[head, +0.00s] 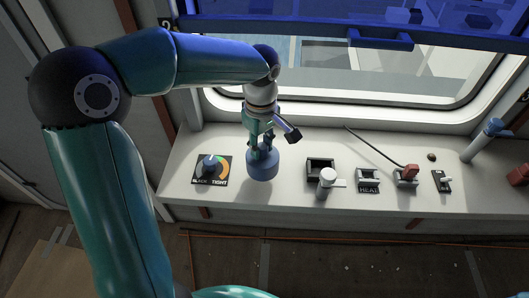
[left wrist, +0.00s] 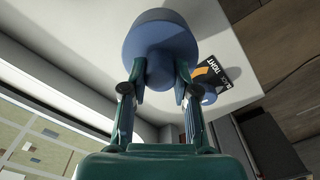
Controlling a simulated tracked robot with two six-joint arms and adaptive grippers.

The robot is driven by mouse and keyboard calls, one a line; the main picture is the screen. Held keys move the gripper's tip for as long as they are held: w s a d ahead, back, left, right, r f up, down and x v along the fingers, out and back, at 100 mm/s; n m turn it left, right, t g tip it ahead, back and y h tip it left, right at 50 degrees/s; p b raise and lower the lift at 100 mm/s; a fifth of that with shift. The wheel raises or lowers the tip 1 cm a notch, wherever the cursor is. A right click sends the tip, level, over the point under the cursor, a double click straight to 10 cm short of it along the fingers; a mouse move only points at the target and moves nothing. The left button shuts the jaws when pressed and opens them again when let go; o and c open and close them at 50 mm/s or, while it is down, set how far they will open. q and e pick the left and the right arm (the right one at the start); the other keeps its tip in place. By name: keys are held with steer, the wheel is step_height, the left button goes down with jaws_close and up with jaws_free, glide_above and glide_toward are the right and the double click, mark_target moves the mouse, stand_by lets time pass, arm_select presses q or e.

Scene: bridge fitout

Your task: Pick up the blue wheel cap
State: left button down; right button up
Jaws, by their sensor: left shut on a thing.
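The blue wheel cap (head: 262,165) is a round blue disc with a knob on top, at the left part of the white console in the head view. My left gripper (head: 262,143) comes down from above with its fingers on either side of the knob. In the left wrist view, the cap (left wrist: 158,42) fills the top middle, and the fingers of my left gripper (left wrist: 160,78) are closed on its knob. I cannot tell whether the cap touches the console. My right gripper is not in view.
Right beside the cap is a dial plate (head: 212,169) marked "SLACK" and "TIGHT" with a blue knob. To the right are a white-handled lever (head: 327,178), a HEAT switch (head: 368,180), a red-handled control (head: 408,174) and a small switch (head: 442,181). A window (head: 350,75) stands behind.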

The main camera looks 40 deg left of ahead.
arm_select(q)
step_height(320, 180, up, 17)
steer(key=shift+p, duration=0.35)
steer(key=shift+f, duration=0.1)
